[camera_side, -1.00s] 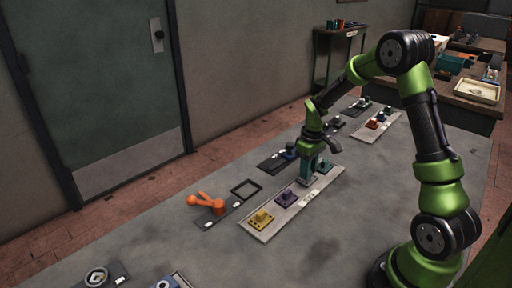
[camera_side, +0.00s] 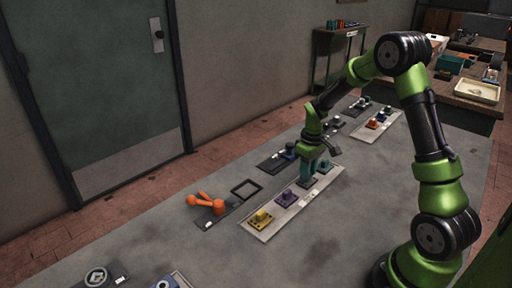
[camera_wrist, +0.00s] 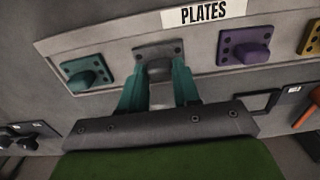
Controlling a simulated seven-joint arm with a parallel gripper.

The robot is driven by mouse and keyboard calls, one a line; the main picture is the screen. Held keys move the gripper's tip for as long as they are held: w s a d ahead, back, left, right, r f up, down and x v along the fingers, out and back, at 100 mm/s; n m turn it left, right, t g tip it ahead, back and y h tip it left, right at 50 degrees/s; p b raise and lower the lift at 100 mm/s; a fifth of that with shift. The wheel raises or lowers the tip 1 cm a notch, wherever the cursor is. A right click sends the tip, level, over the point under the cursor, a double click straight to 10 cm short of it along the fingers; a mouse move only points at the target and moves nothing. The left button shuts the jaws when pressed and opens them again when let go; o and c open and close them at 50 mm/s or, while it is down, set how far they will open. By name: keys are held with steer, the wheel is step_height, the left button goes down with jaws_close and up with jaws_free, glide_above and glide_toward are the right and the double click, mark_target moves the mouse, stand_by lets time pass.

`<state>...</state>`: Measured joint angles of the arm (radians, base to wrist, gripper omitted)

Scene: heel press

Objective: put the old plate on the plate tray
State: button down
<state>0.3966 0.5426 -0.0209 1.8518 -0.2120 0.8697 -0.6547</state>
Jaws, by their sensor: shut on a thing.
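The plate tray (camera_side: 262,226) is a long pale tray marked "PLATES" in the wrist view (camera_wrist: 110,39). A grey plate (camera_wrist: 158,50) with a rounded knob, which I take for the old plate, is in the tray's row between a teal plate (camera_wrist: 86,74) and a purple plate (camera_wrist: 245,45). My gripper (camera_wrist: 158,78), with teal fingers, is shut on the grey knob. In the side view, my gripper (camera_side: 307,172) is low over the tray. The fingers partly hide the grey plate, and I cannot tell whether it rests fully on the tray.
A yellow plate (camera_side: 261,219) sits at the tray's near end. An empty black frame (camera_side: 246,189) and an orange lever device (camera_side: 210,205) stand left of the tray. Other small fixtures (camera_side: 275,160) lie behind.

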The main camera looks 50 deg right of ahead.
steer(key=c, duration=0.7)
jaws_free()
steer(key=shift+f, duration=0.1)
steer(key=shift+c, duration=0.2)
step_height(320, 180, up, 17)
